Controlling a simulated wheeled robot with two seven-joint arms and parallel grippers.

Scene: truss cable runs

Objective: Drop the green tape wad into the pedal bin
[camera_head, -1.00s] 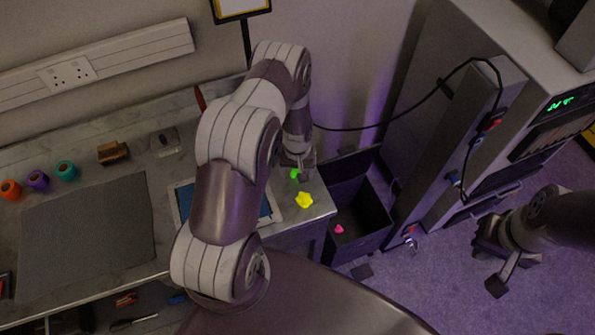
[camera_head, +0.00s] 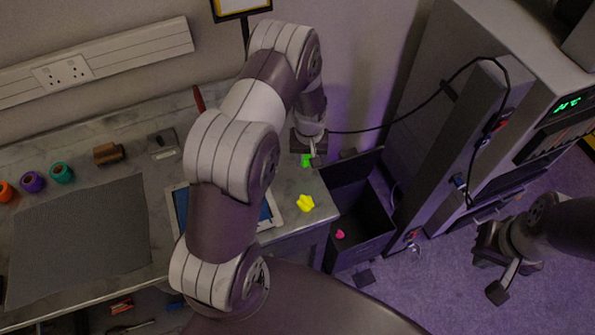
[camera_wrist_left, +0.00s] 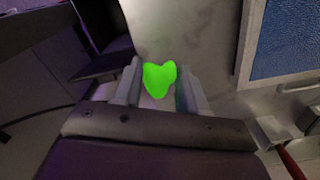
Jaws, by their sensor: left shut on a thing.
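The green tape wad (camera_head: 306,160) is in my left gripper (camera_head: 313,158), just above the right end of the workbench. In the left wrist view the green wad (camera_wrist_left: 159,78) sits between the two fingers of the left gripper (camera_wrist_left: 158,90), which is shut on it. The dark pedal bin (camera_head: 352,247) stands on the floor at the right end of the bench with its lid (camera_head: 350,168) up. A pink wad (camera_head: 340,234) lies inside it. A yellow wad (camera_head: 306,203) lies on the bench corner near the bin. My right gripper (camera_head: 502,270) is over the floor at right, its fingers apart and empty.
A framed blue panel (camera_head: 181,207) lies on the bench, partly behind my left arm. A grey mat (camera_head: 80,240) and several tape rolls (camera_head: 61,173) are at left. A tall grey cabinet (camera_head: 430,130) with a black cable stands right of the bin.

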